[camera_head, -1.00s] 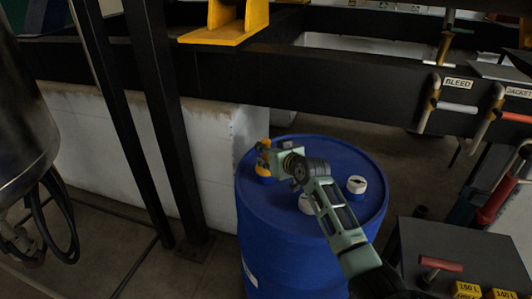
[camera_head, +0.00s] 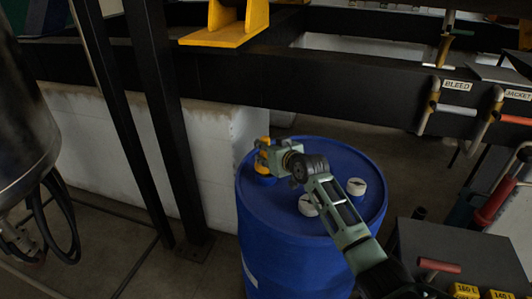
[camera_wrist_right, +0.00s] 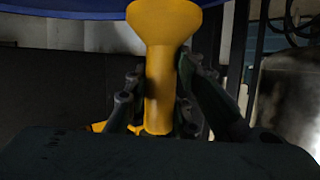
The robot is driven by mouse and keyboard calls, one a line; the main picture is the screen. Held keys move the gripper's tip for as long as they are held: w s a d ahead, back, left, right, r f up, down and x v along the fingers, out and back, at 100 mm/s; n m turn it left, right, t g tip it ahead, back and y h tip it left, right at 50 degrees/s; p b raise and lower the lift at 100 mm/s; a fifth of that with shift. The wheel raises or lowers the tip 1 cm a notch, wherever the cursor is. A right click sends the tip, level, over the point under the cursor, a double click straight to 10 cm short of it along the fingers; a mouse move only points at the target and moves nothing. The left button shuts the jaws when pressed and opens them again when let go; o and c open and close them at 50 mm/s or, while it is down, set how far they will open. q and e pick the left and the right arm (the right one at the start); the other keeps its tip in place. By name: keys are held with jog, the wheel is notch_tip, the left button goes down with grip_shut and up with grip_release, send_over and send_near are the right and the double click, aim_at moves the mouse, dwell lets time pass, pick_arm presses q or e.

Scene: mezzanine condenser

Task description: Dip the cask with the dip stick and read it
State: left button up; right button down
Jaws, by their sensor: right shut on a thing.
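The blue cask (camera_head: 290,225) stands upright in the middle of the head view. My right gripper (camera_head: 262,157) is over the far left part of its lid. It is shut on a yellow handle-like piece (camera_head: 262,169), which stands at the lid. In the right wrist view the yellow piece (camera_wrist_right: 160,75) is between the fingers of my right gripper (camera_wrist_right: 157,100) and flares out towards the cask's blue edge (camera_wrist_right: 60,8). It may be the top of the dip stick; no stick or scale shows. My left gripper is out of view.
Two white caps (camera_head: 356,187) sit on the lid near my right arm. A dark bench (camera_head: 450,245) at the lower right holds a red-handled tool (camera_head: 438,265) and yellow litre tags (camera_head: 467,291). A black beam with BLEED and JACKET valves (camera_head: 455,108) runs behind. Dark posts stand left.

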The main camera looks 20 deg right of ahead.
notch_tip(320, 180, up, 4)
jog(key=p, duration=0.3)
jog(key=shift+d+r, duration=0.1)
jog(key=shift+r, duration=0.05)
jog(key=shift+s+d+r+p, duration=0.1)
jog(key=shift+s+p, duration=0.05)
jog(key=shift+p, duration=0.2)
jog(key=shift+r, duration=0.15)
notch_tip(320, 180, up, 18)
jog(key=p, duration=0.9)
notch_tip(320, 180, up, 6)
jog(key=p, duration=0.6)
send_over(267, 139)
notch_tip(267, 139, up, 11)
jog(key=shift+w+r+p, duration=0.15)
jog(key=shift+w+p, duration=0.2)
jog(key=shift+p, duration=0.1)
